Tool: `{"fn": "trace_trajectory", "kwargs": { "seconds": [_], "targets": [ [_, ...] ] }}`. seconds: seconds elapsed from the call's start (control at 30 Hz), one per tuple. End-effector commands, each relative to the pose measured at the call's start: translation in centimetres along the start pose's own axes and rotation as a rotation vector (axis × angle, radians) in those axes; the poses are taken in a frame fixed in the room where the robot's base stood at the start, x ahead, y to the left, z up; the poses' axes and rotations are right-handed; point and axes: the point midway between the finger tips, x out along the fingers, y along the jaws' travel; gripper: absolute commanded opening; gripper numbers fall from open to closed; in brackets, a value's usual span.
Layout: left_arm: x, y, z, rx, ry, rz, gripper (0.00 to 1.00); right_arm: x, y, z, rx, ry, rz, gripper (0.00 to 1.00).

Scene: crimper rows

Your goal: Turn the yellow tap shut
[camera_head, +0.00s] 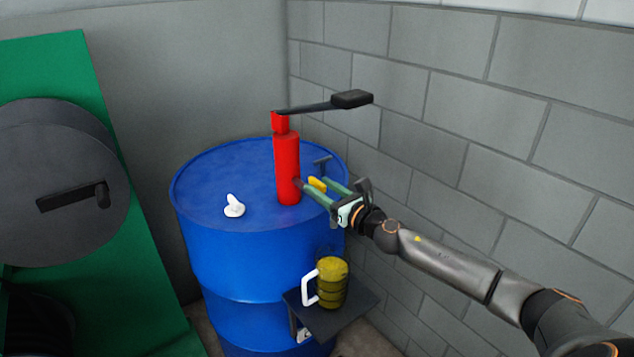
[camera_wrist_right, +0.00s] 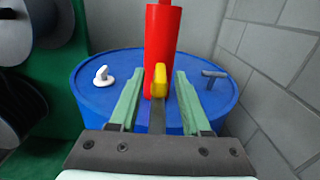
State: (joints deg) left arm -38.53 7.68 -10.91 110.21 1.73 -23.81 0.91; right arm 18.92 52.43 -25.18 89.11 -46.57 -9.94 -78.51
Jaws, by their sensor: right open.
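The yellow tap (camera_head: 317,184) is a small lever at the side of the red pump (camera_head: 287,168), which stands upright on the blue drum (camera_head: 220,165). In the right wrist view the yellow tap (camera_wrist_right: 160,80) sits in front of the red pump's body, above a grey spout (camera_wrist_right: 157,120). My right gripper (camera_head: 314,186) is open, with its pale green fingers pointing at the pump. In the right wrist view the fingers lie on either side of the tap, with gaps visible on both sides. My left gripper is not in view.
A jug (camera_head: 333,282) of yellow-green liquid with a white handle stands on a dark shelf (camera_head: 360,299) below the tap. A white cap (camera_head: 234,206) and a dark T-shaped fitting (camera_head: 322,163) are on the drum top. A block wall (camera_head: 460,110) rises close on the right.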

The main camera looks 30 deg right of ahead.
Motion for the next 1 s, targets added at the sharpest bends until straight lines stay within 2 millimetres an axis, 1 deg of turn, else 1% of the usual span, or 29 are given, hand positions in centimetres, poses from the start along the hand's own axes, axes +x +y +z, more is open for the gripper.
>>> {"fn": "trace_trajectory", "kwargs": {
  "seconds": [0.03, 0.1, 0.23, 0.57, 0.67, 1.0],
  "targets": [
    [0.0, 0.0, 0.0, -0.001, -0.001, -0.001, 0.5, 0.6, -0.1, 0.1, 0.003, -0.002, -0.003, 0.47],
    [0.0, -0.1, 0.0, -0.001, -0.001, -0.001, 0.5, 1.2, -0.1, 0.0, 0.002, -0.001, -0.003, 0.47],
    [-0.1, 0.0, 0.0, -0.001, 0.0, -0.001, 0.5, 1.9, -0.1, 0.0, 0.001, -0.001, -0.001, 0.47],
    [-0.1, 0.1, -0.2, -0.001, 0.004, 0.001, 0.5, 2.2, 0.0, -0.1, 0.0, 0.0, -0.001, 0.47],
    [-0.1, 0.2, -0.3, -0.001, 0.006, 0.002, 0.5, 2.2, 0.0, 0.0, 0.0, 0.0, -0.001, 0.39],
    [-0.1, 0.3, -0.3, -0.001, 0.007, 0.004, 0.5, 2.2, -0.1, 0.0, 0.0, 0.0, -0.001, 0.0]
  ]
}}
